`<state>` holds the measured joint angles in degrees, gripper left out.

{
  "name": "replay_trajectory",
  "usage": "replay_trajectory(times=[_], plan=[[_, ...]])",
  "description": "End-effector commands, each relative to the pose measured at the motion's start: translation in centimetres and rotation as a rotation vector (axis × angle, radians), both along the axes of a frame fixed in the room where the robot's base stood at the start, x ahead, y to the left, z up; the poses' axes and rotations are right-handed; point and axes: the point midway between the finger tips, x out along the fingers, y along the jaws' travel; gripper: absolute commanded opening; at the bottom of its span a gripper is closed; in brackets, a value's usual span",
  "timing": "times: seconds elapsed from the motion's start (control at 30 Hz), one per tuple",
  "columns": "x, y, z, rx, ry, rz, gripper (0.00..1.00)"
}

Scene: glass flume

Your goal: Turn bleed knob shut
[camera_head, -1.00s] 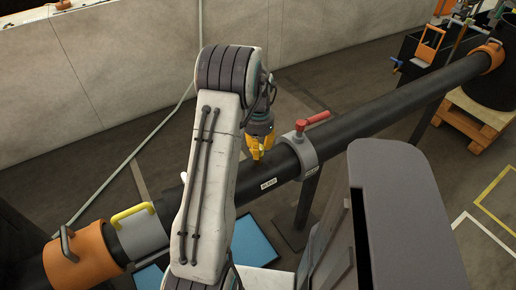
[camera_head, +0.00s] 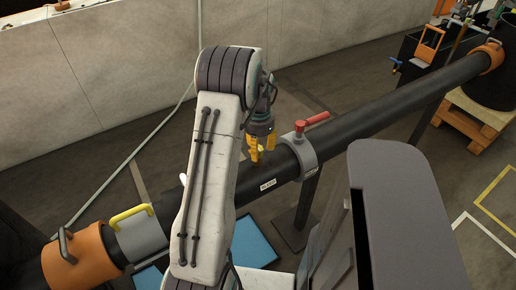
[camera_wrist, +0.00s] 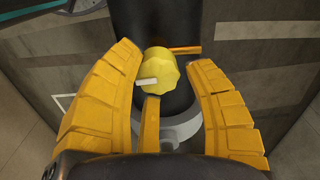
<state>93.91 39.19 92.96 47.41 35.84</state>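The yellow bleed knob (camera_wrist: 160,71) shows in the wrist view on top of the black pipe (camera_wrist: 157,20). It is round with a scalloped edge, and its white pointer faces left. My gripper (camera_wrist: 167,58) has its yellow fingers spread, one on each side of the knob and one below it in the picture, with gaps at both sides. In the head view my gripper (camera_head: 262,150) hangs over the pipe (camera_head: 379,104), just left of the grey collar. The knob is hidden there by my fingers. A white label (camera_head: 268,184) is on the pipe nearby; its text is too small to read surely.
A grey collar (camera_head: 306,153) with a red lever (camera_head: 317,118) sits right of my gripper. A small orange-brown tube (camera_wrist: 186,50) sticks out beside the knob. A yellow handle (camera_head: 131,213) and an orange collar (camera_head: 85,258) are at the left end.

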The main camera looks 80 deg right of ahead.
Motion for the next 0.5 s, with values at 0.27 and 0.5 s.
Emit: replay_trajectory(times=[0.27,0.5], plan=[[0.08,0.16,-0.02,0.005,0.000,0.003,0.61],[0.10,0.12,0.59,0.004,0.000,0.003,0.61]])
